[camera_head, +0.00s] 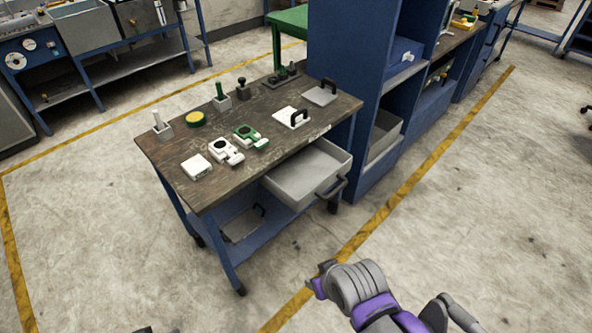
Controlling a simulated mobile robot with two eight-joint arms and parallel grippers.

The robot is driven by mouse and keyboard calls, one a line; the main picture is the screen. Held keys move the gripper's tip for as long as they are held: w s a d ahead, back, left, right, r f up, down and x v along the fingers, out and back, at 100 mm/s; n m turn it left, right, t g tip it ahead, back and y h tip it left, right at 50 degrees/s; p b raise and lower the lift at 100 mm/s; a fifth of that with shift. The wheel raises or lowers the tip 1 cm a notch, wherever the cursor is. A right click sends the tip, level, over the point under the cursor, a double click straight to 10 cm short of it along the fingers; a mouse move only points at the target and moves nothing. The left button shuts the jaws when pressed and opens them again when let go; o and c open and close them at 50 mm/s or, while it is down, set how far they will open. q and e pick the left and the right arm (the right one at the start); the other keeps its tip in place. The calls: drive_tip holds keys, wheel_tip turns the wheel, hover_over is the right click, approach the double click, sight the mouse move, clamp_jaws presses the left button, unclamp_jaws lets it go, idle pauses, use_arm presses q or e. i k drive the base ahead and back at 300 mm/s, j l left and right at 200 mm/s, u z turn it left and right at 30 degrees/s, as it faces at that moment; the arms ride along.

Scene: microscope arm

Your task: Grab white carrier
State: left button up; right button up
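Several light-coloured items on the dark worktable (264,136) could be the white carrier, and I cannot tell for sure which one is meant. A flat white plate with a black handle (290,117) lies toward the right. A white device with a dark round part (221,149) lies near the middle, beside a similar green and white device (247,136). A small white box (196,167) sits near the front left edge. Part of my purple and grey right arm shows at the bottom, well away from the table. No fingers of either gripper can be made out.
A grey drawer (308,172) stands pulled out from the table's front right. A grey plate with a black handle (320,95) lies at the table's right end. A blue shelf unit (345,60) stands right behind. The floor in front is clear.

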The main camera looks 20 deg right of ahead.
sight(220, 146)
drive_tip(key=i+l+u, duration=0.15)
drive_tip(key=i+l, duration=0.6)
